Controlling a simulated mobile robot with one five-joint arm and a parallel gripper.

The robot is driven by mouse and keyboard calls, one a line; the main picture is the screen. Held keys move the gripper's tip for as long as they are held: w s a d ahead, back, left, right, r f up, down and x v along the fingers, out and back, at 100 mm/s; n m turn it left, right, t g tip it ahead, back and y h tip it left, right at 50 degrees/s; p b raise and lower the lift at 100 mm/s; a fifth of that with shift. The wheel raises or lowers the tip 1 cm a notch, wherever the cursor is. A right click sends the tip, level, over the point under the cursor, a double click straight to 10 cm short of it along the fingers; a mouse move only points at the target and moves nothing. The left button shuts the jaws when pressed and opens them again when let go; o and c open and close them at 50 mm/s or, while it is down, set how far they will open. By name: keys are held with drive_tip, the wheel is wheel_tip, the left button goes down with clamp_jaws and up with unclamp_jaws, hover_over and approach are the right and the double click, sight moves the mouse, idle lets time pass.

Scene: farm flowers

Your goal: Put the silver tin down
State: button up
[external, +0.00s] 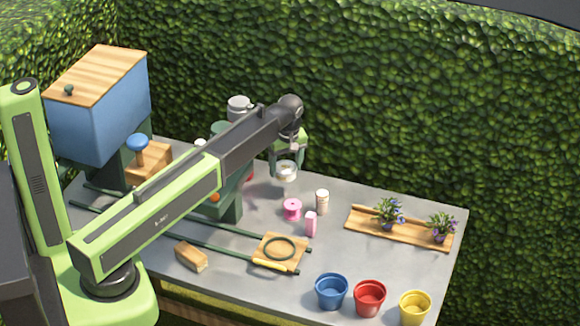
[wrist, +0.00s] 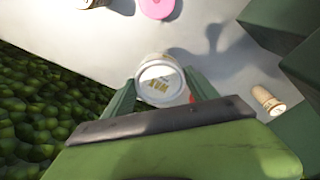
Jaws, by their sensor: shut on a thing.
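The silver tin (external: 286,171) is a small round tin, held between the fingers of my gripper (external: 288,168) above the back part of the grey table. In the wrist view the tin (wrist: 158,82) shows its round pale top with a yellowish label. The dark green fingers of my gripper (wrist: 160,92) are shut on it from both sides. The table surface (wrist: 195,25) shows beyond the tin. In the external view the tin appears above the table, but how high is hard to tell.
A pink spool (external: 292,209), a white-and-brown jar (external: 322,201) and a pink block (external: 311,224) stand to the right below the tin. A plank with potted flowers (external: 411,236) lies at the right. Blue (external: 331,293), red (external: 369,299) and yellow (external: 414,309) pots line the front. Bare table lies between.

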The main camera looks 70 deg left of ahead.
drive_tip(key=a+f, duration=0.1)
drive_tip(key=a+f+b, duration=0.1)
drive_tip(key=a, duration=0.1)
drive_tip(key=a+f+b, duration=0.1)
drive_tip(key=a, duration=0.1)
drive_tip(key=shift+f, duration=0.25)
drive_tip(key=shift+a, duration=0.2)
wheel_tip(320, 180, down, 4)
drive_tip(key=b, duration=0.4)
drive_tip(key=shift+f, duration=0.15)
drive_tip(key=shift+r, duration=0.25)
drive_tip(key=shift+f, duration=0.2)
drive_tip(key=o, duration=1.5)
drive_tip(key=shift+c, duration=0.2)
drive_tip(key=shift+r, duration=0.1)
